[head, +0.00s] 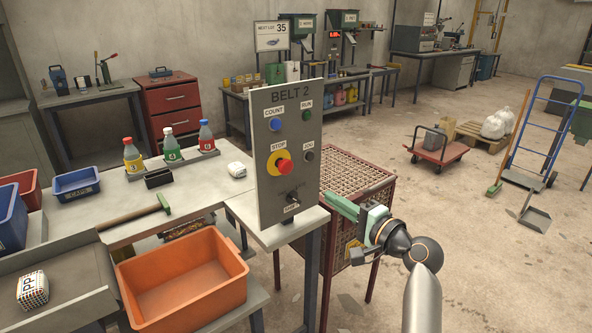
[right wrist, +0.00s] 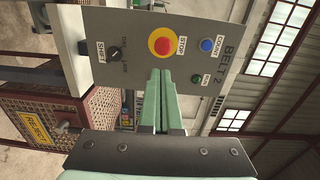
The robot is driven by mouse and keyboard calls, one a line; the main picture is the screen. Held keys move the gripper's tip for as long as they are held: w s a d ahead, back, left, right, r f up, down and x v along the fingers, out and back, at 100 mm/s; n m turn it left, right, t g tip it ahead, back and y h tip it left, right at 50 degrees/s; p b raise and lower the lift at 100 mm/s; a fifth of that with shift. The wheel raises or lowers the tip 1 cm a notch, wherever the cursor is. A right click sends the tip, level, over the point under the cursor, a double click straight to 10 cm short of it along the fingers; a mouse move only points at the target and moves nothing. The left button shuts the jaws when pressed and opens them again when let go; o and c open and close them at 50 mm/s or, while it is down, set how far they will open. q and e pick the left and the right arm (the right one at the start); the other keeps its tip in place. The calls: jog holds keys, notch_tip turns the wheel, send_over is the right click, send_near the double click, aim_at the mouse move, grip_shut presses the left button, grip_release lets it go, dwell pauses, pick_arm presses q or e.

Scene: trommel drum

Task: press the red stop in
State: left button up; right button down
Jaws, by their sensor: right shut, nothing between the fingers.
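The red stop (head: 283,166) is a red mushroom button on a yellow round plate, on the grey BELT 2 panel (head: 263,207) standing at the table's right corner. In the right wrist view the red stop (right wrist: 162,45) lies just beyond my fingertips, and the panel (right wrist: 125,20) fills the upper middle. My right gripper (head: 330,198) is shut and empty, to the right of the panel and lower than the button. In the right wrist view its green fingers (right wrist: 160,75) point toward the panel. They look apart from the button. My left gripper is not in view.
Around the stop are a blue COUNT button (head: 275,124), a green RUN button (head: 306,115), a dark JOG button (head: 310,156) and a shift selector (head: 292,198). A red mesh cage (head: 350,180) stands behind my right gripper. An orange bin (head: 180,280) sits left of the panel.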

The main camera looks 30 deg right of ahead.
aim_at(288, 168)
jog(key=shift+d+r, duration=0.1)
jog(key=shift+r, duration=0.2)
jog(key=w, duration=0.8)
jog(key=w+a+p, duration=0.1)
jog(key=w, duration=0.4)
jog(key=shift+w, duration=0.5)
